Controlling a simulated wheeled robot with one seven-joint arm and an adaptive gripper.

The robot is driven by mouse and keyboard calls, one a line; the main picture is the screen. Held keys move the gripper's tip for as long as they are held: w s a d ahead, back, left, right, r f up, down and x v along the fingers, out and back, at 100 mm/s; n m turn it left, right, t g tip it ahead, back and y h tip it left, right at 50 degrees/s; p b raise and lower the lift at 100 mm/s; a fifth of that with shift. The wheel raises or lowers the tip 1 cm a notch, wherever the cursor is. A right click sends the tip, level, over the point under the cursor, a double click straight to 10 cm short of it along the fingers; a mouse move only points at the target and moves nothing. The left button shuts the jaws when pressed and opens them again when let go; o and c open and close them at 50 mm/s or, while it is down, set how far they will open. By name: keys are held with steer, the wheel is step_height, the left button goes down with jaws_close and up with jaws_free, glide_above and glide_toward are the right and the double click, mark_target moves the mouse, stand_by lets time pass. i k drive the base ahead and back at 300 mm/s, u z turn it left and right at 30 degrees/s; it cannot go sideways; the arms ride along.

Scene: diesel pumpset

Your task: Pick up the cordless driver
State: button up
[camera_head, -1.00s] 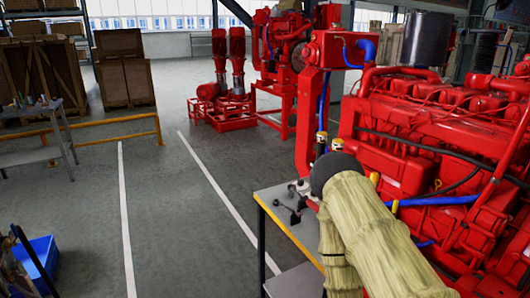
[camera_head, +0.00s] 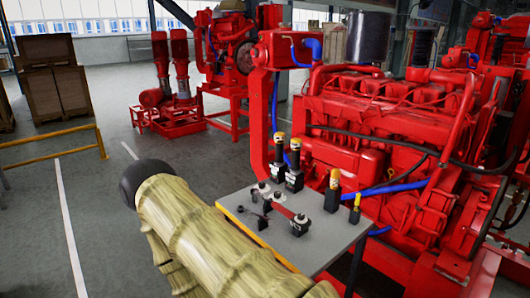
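A small grey-topped table (camera_head: 335,235) with a yellow edge stands in front of the red engine. Several small dark tools are on it. Two upright black tools with yellow-and-black tops, one of them (camera_head: 295,165), stand at its back left. Another upright black tool with a yellow top (camera_head: 333,190) and a slimmer yellow-topped one (camera_head: 355,208) stand at the right. A dark tool (camera_head: 299,226) lies near the middle. I cannot tell which is the cordless driver. My arm, in a beige ribbed cover, crosses the lower left in front of the table. My gripper does not show.
A large red diesel engine (camera_head: 370,115) stands close behind the table. Red pumps (camera_head: 170,85) stand at the back left. Wooden crates (camera_head: 55,80) and a yellow rail (camera_head: 60,135) are at the left. The grey floor (camera_head: 105,215) left of my arm is clear.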

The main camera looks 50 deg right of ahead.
mark_target(279, 137)
steer(key=i, duration=2.15)
steer(key=z, duration=2.25)
